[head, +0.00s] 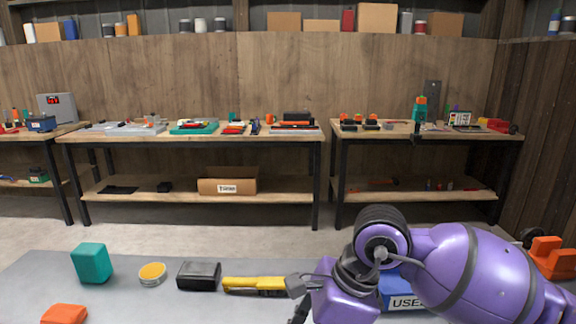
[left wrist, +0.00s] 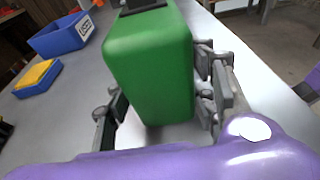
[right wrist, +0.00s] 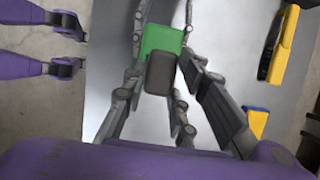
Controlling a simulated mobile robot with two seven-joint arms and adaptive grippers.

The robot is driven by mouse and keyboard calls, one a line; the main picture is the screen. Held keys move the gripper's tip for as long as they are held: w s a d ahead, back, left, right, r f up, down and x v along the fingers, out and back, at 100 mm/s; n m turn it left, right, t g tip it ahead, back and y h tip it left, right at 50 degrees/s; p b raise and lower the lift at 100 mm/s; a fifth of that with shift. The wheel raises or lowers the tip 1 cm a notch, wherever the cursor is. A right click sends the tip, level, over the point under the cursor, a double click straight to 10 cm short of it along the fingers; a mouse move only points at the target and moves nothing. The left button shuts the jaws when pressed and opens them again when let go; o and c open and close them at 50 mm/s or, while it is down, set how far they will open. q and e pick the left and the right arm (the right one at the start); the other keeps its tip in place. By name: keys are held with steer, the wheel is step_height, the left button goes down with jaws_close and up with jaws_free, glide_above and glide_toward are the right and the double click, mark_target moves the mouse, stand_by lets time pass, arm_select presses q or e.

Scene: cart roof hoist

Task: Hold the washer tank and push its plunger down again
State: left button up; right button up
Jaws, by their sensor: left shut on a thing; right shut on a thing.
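The washer tank (left wrist: 150,65) is a green, upright, box-like body in the left wrist view. My left gripper (left wrist: 158,95) is shut on it, with one finger on each side. Its dark plunger (left wrist: 143,4) shows at the top edge of that view. In the right wrist view the green tank (right wrist: 158,38) is partly covered by the dark block of the plunger (right wrist: 161,74). My right gripper (right wrist: 162,85) has its fingers on both sides of this block and is shut on it. In the head view my right arm is in front, and the tank and left gripper are not seen.
A grey tabletop (head: 130,302) holds a teal block (head: 92,263), a yellow-topped tin (head: 152,273), a dark box (head: 199,275) and a yellow-black tool (head: 255,285). A blue labelled bin (left wrist: 62,35) and a smaller yellow-blue item (left wrist: 38,77) stand left of the tank. Cluttered workbenches line the back wall.

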steer(key=shift+f, duration=1)
stand_by(0.3)
steer(key=shift+f, duration=0.25)
steer(key=shift+d+f, duration=0.1)
steer(key=o, duration=1.2)
steer(key=shift+v, duration=3.1)
